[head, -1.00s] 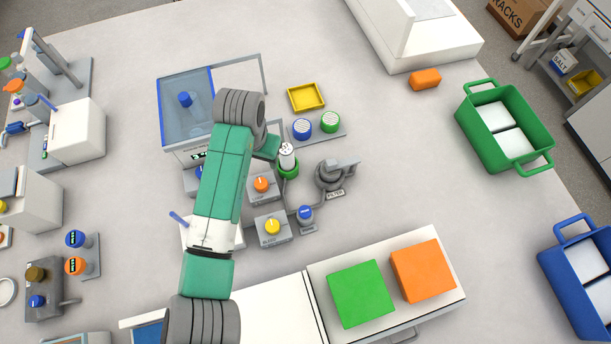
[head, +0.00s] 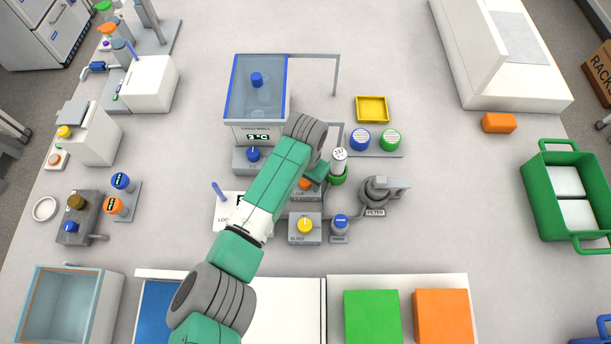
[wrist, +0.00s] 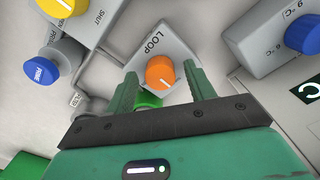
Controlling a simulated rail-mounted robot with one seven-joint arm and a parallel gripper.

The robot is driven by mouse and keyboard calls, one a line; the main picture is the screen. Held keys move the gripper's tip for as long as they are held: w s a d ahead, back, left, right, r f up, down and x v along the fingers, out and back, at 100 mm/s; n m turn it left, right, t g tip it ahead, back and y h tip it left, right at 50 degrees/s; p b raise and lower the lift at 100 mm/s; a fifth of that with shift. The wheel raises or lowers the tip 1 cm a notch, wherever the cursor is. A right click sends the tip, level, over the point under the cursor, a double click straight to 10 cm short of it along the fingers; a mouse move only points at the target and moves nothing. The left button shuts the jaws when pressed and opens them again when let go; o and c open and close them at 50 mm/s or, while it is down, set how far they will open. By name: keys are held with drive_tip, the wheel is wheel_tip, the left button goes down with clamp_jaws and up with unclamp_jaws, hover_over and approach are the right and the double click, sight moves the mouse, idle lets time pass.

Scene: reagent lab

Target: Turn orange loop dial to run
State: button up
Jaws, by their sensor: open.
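The orange loop dial (wrist: 160,72) sits on a light grey box (wrist: 160,40) marked LOOP in the wrist view. A white mark on the dial points toward the lower right of that view. My gripper (wrist: 160,74) is open, with one green finger on each side of the dial in the picture. I cannot tell whether the fingers touch it or how far above it they are. In the head view the orange dial (head: 304,184) is partly hidden under my gripper (head: 316,173).
A yellow dial (head: 305,226) and a blue prime knob (head: 341,221) stand close by. A green-based vial (head: 339,167) stands beside my gripper. The blue chiller knob (head: 253,154) and filter (head: 377,190) flank the area.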

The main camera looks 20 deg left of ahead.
drive_tip(key=c, duration=1)
drive_tip(key=shift+r+m, duration=0.1)
drive_tip(key=shift+m, duration=0.2)
drive_tip(key=m+p, duration=0.1)
drive_tip(key=m, duration=0.3)
drive_tip(key=shift+p, duration=0.3)
drive_tip(key=m, duration=0.4)
drive_tip(key=shift+p, duration=0.4)
drive_tip(key=m, duration=0.4)
drive_tip(key=shift+m, duration=0.4)
drive_tip(key=shift+w+m+p, duration=0.1)
drive_tip(key=shift+m+p, duration=0.25)
drive_tip(key=shift+m, duration=1.85)
